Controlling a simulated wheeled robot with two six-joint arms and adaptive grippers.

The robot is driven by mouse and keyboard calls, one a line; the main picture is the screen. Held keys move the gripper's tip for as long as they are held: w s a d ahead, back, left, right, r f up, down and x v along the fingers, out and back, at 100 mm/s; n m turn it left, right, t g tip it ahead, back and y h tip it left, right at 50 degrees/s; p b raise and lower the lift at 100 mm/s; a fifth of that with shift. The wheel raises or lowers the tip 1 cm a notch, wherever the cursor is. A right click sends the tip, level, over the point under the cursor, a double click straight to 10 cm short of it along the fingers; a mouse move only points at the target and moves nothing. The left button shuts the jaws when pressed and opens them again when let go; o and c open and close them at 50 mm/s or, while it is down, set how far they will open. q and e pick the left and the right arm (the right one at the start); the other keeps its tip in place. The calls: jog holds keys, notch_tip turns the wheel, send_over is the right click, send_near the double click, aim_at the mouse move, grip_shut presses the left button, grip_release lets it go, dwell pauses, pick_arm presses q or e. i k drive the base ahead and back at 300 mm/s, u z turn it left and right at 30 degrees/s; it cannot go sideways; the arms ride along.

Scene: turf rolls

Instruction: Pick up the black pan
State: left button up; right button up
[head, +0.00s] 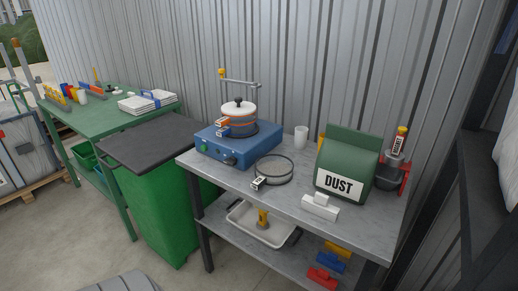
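I cannot tell for sure which thing is the black pan. A dark round bowl-like vessel (382,175) stands at the right end of the grey table (228,171), partly hidden behind the green DUST bag (348,160). A shallow round thing with a dark rim and grey inside (274,170) lies at the table's middle front, with a small labelled tag (258,183) at its near left edge. Neither of my grippers shows in the head view.
A blue burner box (238,147) carries a lidded pot (239,120). A white cup (301,136) and a white block (320,207) stand nearby. The lower shelf holds a white tray (245,224). A green bin (165,205) and green table (105,111) are left.

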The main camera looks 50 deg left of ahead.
aim_at(273, 170)
jog(key=u, duration=1.65)
jog(key=i, duration=0.25)
jog(key=z, duration=0.25)
